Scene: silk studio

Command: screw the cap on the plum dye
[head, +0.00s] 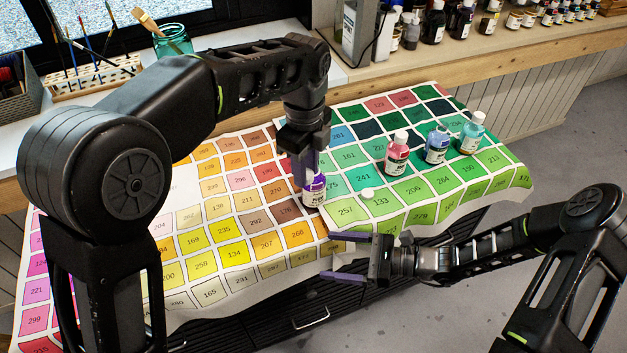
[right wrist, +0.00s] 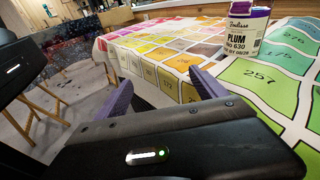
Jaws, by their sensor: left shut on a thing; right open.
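The plum dye bottle (head: 314,190) stands upright on the colour chart, near the chart's middle. Its PLUM label also shows in the right wrist view (right wrist: 243,40). My left gripper (head: 306,170) reaches down from above and is shut on the plum bottle's upper part, hiding its mouth. A small white cap (head: 368,193) lies on the green squares to the right of the bottle. My right gripper (head: 340,257) is open and empty at the chart's front edge, nearer than the bottle. Its two purple fingers show apart in the right wrist view (right wrist: 163,92).
Capped bottles of red (head: 397,152), blue (head: 437,144) and teal dye (head: 472,133) stand right of the plum bottle. The chart (head: 240,230) has free room around the cap. Brushes, a glass jar (head: 173,41) and more bottles line the sill behind.

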